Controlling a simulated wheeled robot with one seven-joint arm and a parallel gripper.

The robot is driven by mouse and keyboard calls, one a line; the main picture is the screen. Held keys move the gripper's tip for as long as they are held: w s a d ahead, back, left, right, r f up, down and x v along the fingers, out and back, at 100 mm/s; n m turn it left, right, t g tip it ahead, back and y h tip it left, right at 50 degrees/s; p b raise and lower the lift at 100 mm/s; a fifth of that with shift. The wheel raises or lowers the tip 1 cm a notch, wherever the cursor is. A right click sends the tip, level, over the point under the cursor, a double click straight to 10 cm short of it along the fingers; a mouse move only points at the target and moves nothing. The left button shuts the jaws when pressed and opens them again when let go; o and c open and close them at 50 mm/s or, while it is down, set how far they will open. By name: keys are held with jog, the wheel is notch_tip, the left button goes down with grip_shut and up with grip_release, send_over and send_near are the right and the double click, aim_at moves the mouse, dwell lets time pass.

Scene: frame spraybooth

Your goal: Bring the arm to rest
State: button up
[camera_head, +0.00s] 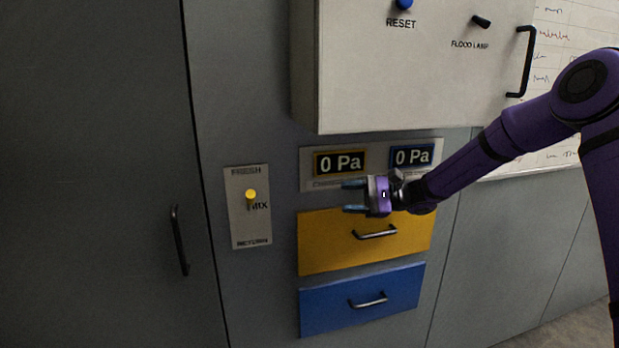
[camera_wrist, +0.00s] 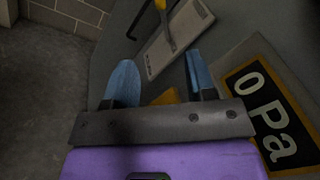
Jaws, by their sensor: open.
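My gripper (camera_head: 354,196) is at the end of my purple arm, in front of the panel in the head view. Its two blue fingers point left and are apart, with nothing between them. It is in front of the top edge of the yellow drawer and just below the left pressure display. In the wrist view, my gripper (camera_wrist: 160,80) shows both blue fingers spread and empty. The arm reaches in from the right side of the head view.
A switch plate (camera_head: 250,230) with a yellow-knobbed lever (camera_head: 250,194) is left of my gripper. A yellow drawer (camera_head: 325,250) and a blue drawer (camera_head: 325,310) are below, both with handles. A white box (camera_head: 400,80) juts out above. A door handle (camera_head: 179,240) is at left.

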jog(key=s+d+r+n+h, duration=0.25)
jog(key=s+h, duration=0.25)
jog(key=s, duration=0.4)
jog(key=s+d+r+n+h, duration=0.25)
jog(key=s+r+h, duration=0.2)
jog(key=s, duration=0.55)
jog(key=s+d+r+n+t+h, duration=0.1)
jog(key=s+d+t+h, duration=0.1)
jog(key=s+d, duration=0.3)
jog(key=s+d+r+n+t+h, duration=0.1)
jog(key=s+d+h, duration=0.3)
jog(key=s, duration=0.5)
jog(key=s+d+r+n+t+h, duration=0.1)
jog(key=s+d+r+t+h, duration=0.1)
jog(key=s+d, duration=0.3)
jog(key=shift+s+d+r+t+h, duration=0.3)
jog(key=shift+s+d+t+h, duration=0.15)
jog(key=shift+s, duration=0.5)
